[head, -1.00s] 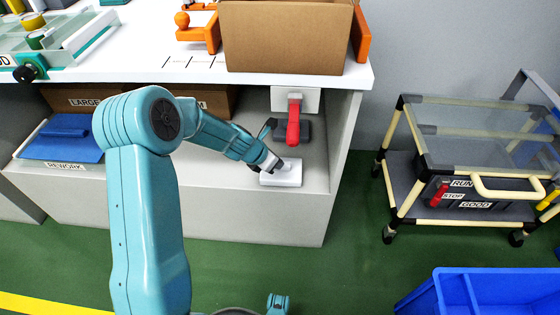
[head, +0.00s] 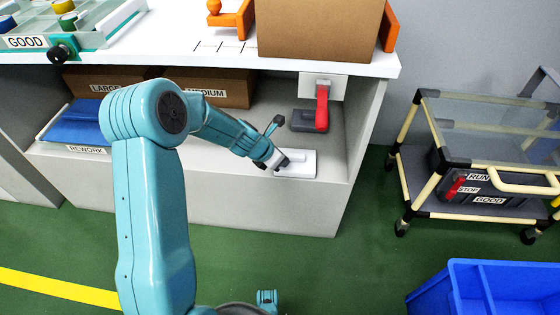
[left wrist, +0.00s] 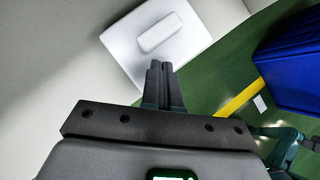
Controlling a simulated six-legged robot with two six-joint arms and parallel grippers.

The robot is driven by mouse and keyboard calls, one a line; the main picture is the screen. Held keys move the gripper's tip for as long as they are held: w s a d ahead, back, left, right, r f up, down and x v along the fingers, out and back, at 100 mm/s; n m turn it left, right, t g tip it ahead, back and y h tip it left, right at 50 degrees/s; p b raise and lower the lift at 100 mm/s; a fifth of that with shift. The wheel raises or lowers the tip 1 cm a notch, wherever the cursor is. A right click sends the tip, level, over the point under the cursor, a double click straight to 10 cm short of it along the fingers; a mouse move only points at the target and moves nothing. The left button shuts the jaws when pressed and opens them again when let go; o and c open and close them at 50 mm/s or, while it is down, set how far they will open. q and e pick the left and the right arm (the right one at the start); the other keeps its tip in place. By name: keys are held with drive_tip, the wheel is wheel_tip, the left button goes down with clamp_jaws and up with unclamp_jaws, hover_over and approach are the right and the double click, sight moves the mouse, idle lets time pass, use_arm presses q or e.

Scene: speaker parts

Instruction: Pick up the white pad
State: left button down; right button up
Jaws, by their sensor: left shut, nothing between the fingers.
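The white pad (head: 300,168) lies flat on the front of the grey lower shelf, under the white worktop. In the left wrist view the white pad (left wrist: 190,42) is a square plate with a raised rounded block in its middle. My left gripper (head: 284,163) is at the left part of the pad in the head view and hides some of it. In the left wrist view the fingers of my left gripper (left wrist: 160,66) are together and empty, overlapping the pad's near edge. Whether they touch it I cannot tell. My right gripper is in neither view.
A red handle (head: 322,108) on a grey block stands just behind the pad. Boxes (head: 225,90) and a blue tray (head: 78,125) sit further left on the shelf. The worktop edge (head: 340,69) overhangs. A cart (head: 480,150) and a blue bin (head: 500,285) stand right.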

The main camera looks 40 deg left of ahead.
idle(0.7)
use_arm(q)
drive_tip(key=shift+r+p, duration=0.95)
drive_tip(key=shift+s+f, duration=0.1)
drive_tip(key=shift+f, duration=0.05)
drive_tip(key=shift+a, duration=0.1)
